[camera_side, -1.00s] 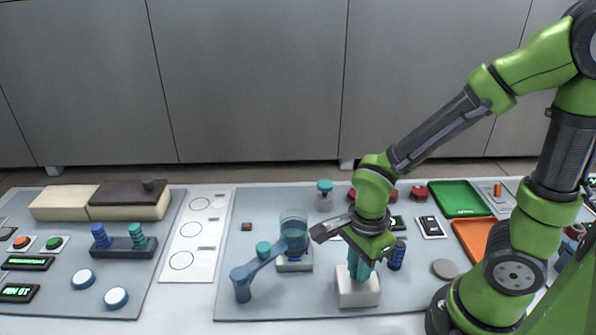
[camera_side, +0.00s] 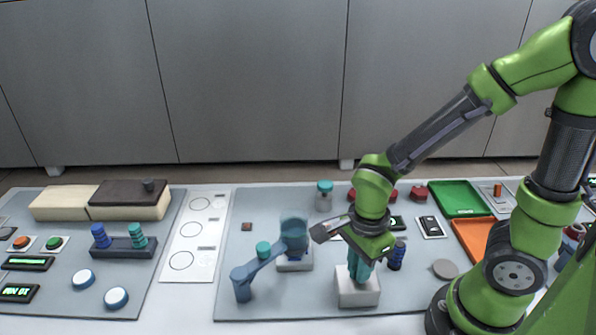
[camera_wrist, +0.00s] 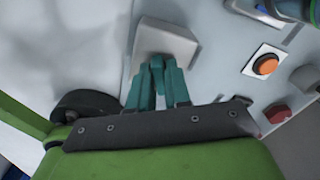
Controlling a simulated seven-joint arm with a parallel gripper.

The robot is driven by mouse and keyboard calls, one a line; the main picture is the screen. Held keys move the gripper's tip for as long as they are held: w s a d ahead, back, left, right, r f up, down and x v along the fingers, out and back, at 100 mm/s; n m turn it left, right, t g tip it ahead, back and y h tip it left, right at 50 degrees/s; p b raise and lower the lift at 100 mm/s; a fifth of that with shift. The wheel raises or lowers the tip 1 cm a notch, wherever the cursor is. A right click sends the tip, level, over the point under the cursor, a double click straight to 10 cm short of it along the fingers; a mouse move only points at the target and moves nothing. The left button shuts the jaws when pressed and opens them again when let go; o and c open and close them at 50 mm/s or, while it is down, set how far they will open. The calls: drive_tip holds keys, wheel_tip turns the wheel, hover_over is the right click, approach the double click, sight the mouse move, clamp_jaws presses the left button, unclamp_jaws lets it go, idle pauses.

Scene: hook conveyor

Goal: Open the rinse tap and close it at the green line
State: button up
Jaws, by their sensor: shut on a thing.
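My gripper (camera_side: 359,276) points down at a pale block (camera_side: 358,294) at the front of the grey mat. In the wrist view its teal fingers (camera_wrist: 158,82) are closed together at the block's (camera_wrist: 165,40) face. They are shut on the tap handle, which they mostly hide. Left of it, a blue tap post (camera_side: 241,284) carries a slanting spout arm (camera_side: 265,262) that ends by a clear beaker (camera_side: 293,224). The beaker stands on a small pale base (camera_side: 294,265) and looks bluish and blurred. I cannot make out its liquid level or a green line.
A teal-capped jar (camera_side: 324,195) stands behind the beaker. A dark blue cylinder (camera_side: 397,256) is close to the right of my gripper. Green (camera_side: 457,197) and orange (camera_side: 474,240) trays lie further right. The wrist view shows an orange button (camera_wrist: 265,64) and a red knob (camera_wrist: 279,113).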

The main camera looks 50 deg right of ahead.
drive_tip(key=n, duration=1.3)
drive_tip(key=o, duration=1.3)
drive_tip(key=shift+o, duration=0.2)
drive_tip(key=shift+r, duration=0.1)
drive_tip(key=shift+r, duration=3.4)
